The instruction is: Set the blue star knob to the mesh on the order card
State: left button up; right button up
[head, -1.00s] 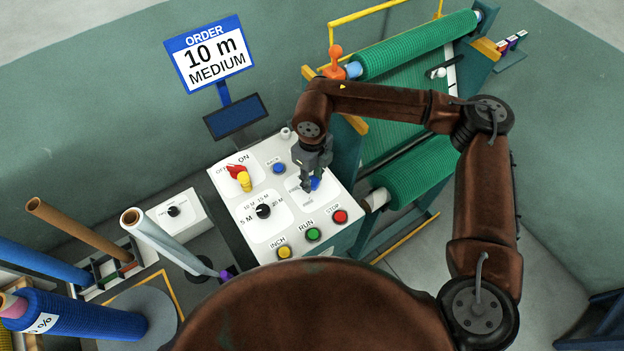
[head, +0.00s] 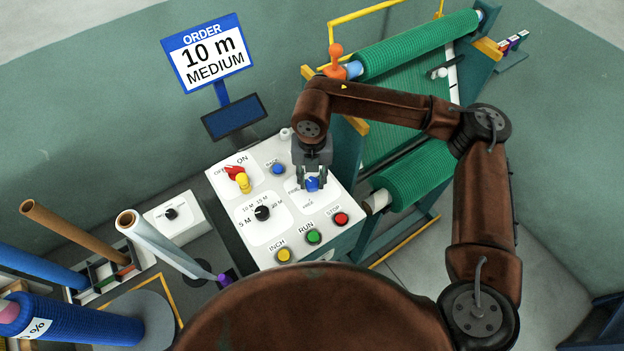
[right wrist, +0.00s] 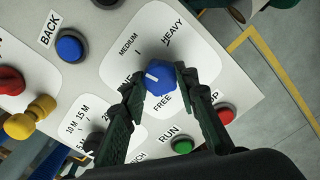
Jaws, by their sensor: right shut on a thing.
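The order card (head: 209,55) stands at the back left and reads 10 m MEDIUM. The blue star knob (head: 312,184) is on the white panel (head: 332,240); it also shows in the right wrist view (right wrist: 157,80). Labels HEAVY, MEDIUM and FREE stand around it; another label is partly hidden by a finger. The knob's white mark points toward the upper left in the wrist view; its exact setting is hard to tell. My right gripper (head: 311,183) is shut on the knob, one finger on each side. My left gripper is not in view.
The panel also holds a blue BACK button (head: 278,168), a red and yellow switch (head: 240,180), a black length dial (head: 262,212), and yellow, green (head: 313,235) and red buttons in front. Green netting rolls (head: 415,175) stand to the right, coloured rolls to the left.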

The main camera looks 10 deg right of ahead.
aim_at(312, 182)
jog(key=shift+w+m, duration=0.1)
jog(key=shift+m, duration=1)
jog(key=o, duration=1.2)
jog(key=shift+c, duration=0.2)
jog(key=shift+r, duration=0.1)
notch_tip(312, 182, up, 12)
